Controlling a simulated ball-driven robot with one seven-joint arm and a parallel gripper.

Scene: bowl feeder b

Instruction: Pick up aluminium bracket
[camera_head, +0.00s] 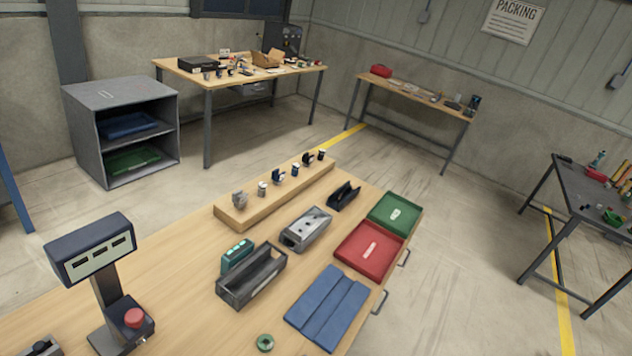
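A small light-grey metal part (240,200) sits at the near left end of a raised wooden block (275,200) on the table. It looks like the aluminium bracket, but it is too small to be sure.
Several small dark and silver parts line the wooden block. A dark open bin (251,277), red tray (368,250), green tray (396,212) and blue folded mat (327,307) occupy the table. A display post with a red button (134,318) stands front left.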

